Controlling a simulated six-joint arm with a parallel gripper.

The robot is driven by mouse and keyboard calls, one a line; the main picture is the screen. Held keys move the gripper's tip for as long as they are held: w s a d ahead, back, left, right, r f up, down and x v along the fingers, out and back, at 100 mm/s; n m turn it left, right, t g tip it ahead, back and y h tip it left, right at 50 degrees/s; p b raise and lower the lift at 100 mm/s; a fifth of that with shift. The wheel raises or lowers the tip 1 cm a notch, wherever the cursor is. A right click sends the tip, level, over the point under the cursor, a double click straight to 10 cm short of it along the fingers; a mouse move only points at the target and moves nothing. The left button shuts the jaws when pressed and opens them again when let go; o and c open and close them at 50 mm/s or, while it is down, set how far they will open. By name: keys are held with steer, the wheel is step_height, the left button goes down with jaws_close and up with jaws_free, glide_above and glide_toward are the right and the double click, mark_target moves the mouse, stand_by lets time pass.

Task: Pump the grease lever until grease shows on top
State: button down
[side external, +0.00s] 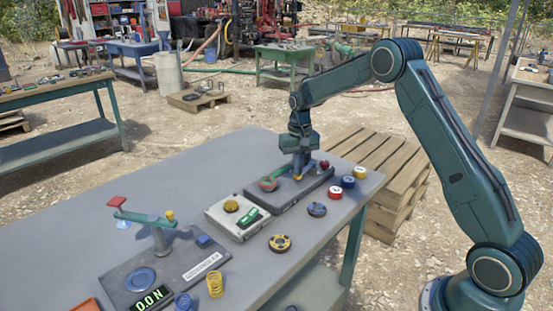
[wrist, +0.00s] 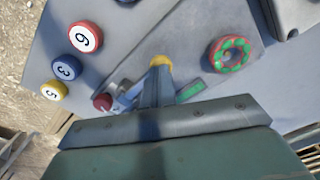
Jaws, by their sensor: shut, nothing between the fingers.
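The dark grease base plate (side external: 290,198) lies near the table's far right side. It carries a round red piece (side external: 268,184), a green bar (side external: 280,170) and a red knob (side external: 324,164). In the wrist view the red piece (wrist: 230,53) is a ring with green patches on top; whether these are grease I cannot tell. The red knob (wrist: 103,102) is left of the fingers and the green bar (wrist: 188,93) right of them. My gripper (wrist: 158,74) is shut and empty, pointing down over the plate, its tips by a yellow knob (wrist: 160,61). Contact is unclear, and my fingers partly hide the lever.
Numbered red (side external: 335,192), blue (side external: 348,182) and yellow (side external: 360,172) discs stand right of the plate, near the table edge. A dark disc (side external: 317,209) lies in front. A light box (side external: 238,217) is close on the left, and a scale (side external: 165,270) stands farther left.

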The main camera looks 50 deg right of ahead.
steer(key=shift+r, duration=3.4)
steer(key=shift+r, duration=0.1)
steer(key=s+a+r+n+t, duration=0.1)
steer(key=s+a+r, duration=0.4)
steer(key=s+r, duration=0.2)
steer(key=s+a+r+n+t, duration=0.2)
steer(key=s+a+r, duration=0.3)
steer(key=s+r, duration=0.25)
steer(key=s+a+f+n+t, duration=0.1)
steer(key=s+a, duration=0.1)
steer(key=s, duration=0.8)
steer(key=s+a+f+n+t, duration=0.1)
steer(key=s+a+n, duration=0.1)
steer(key=s, duration=0.8)
steer(key=shift+a+f+t, duration=0.2)
steer(key=shift+a+t, duration=0.1)
steer(key=shift+a, duration=0.35)
